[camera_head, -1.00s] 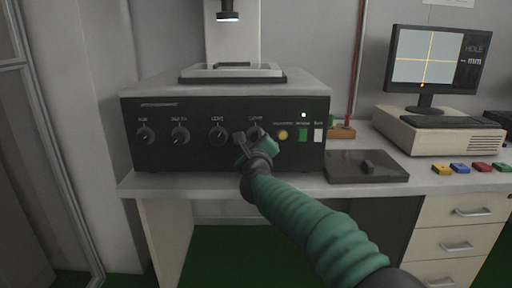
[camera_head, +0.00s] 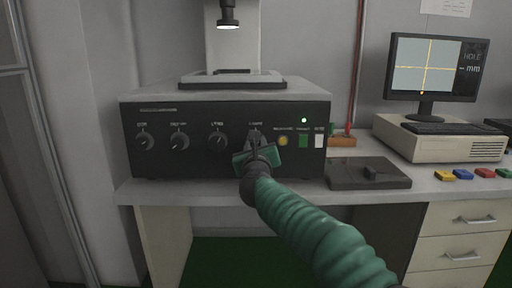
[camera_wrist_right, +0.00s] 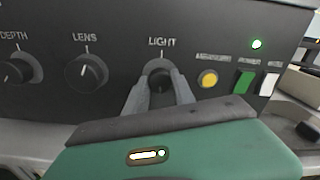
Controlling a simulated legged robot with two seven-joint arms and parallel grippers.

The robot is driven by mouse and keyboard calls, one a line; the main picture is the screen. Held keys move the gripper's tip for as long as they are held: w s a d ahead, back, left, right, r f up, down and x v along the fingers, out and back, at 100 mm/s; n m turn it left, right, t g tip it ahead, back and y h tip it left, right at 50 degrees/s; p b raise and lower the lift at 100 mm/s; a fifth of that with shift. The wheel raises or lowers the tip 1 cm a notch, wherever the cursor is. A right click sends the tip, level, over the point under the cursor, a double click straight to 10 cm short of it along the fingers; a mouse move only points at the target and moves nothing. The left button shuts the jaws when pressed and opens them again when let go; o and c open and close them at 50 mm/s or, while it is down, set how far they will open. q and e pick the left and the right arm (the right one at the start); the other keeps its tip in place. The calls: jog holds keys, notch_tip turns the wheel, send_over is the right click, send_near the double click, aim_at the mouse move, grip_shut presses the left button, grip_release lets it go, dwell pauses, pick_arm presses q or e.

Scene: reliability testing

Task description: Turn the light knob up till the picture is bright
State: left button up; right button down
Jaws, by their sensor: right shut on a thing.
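The light knob (camera_wrist_right: 159,79) is a dark round knob under the label LIGHT on the black front panel (camera_head: 160,162). My right gripper (camera_head: 255,143) is at this knob, with one finger on each side of it. In the right wrist view the gripper (camera_wrist_right: 160,97) is shut on the knob, and its fingers cover the knob's sides. The picture is on the monitor (camera_head: 428,66), a pale grey screen with yellow cross lines and a small bright dot low on the vertical line. My left gripper is not in view.
The lens knob (camera_wrist_right: 86,72) is left of the light knob, with more knobs beyond. A yellow button (camera_wrist_right: 207,79) and green switch (camera_wrist_right: 243,82) are close on the right. A dark pad (camera_head: 368,174) lies on the desk. A lamp head (camera_head: 228,22) hangs above the stage.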

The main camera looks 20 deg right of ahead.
jog(key=shift+a+f, duration=0.15)
jog(key=shift+f, duration=0.25)
jog(key=c, duration=1.2)
grip_release()
jog(key=shift+w, duration=0.1)
jog(key=shift+o, duration=0.7)
jog(key=shift+r, duration=0.25)
jog(key=p+v, duration=0.1)
jog(key=v, duration=1.6)
